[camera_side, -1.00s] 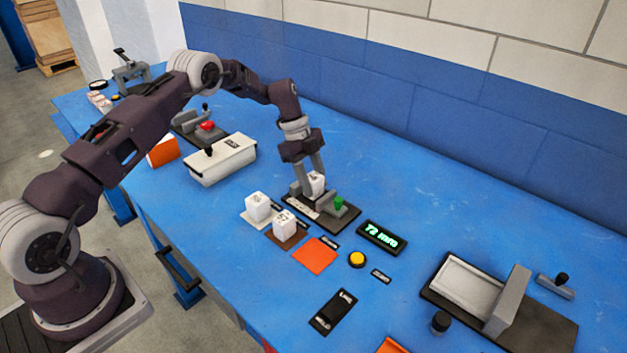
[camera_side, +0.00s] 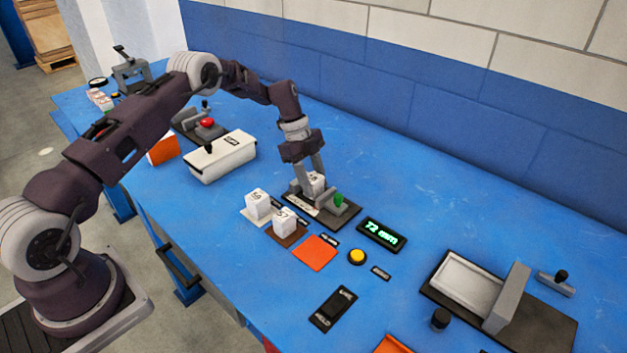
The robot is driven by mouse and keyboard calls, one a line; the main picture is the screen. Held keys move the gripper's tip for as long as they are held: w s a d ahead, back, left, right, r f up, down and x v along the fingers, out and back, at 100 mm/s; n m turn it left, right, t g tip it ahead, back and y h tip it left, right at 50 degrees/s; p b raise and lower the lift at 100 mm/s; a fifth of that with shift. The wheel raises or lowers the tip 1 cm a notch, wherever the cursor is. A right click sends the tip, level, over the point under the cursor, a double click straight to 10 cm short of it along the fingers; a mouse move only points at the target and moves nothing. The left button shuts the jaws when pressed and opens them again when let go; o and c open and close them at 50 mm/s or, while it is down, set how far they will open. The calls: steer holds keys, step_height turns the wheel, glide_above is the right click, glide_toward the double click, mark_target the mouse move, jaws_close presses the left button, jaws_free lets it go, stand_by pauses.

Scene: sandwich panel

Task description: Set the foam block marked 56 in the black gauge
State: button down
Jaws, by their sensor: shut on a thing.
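The black gauge (camera_side: 348,217) lies on the blue bench, with grey jaws and a green knob (camera_side: 339,200) on its right part.
An orange pad (camera_side: 315,254) lies empty in front of the gauge. A display (camera_side: 381,235) reads about 72 mm, near a yellow button (camera_side: 357,257). A white lidded box (camera_side: 220,160) stands left; a black fixture with a tray (camera_side: 468,284) lies right. The bench behind the gauge is clear.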

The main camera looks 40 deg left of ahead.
mark_target(313, 177)
steer(key=shift+c, duration=2.2)
jaws_free()
steer(key=shift+r, duration=4.3)
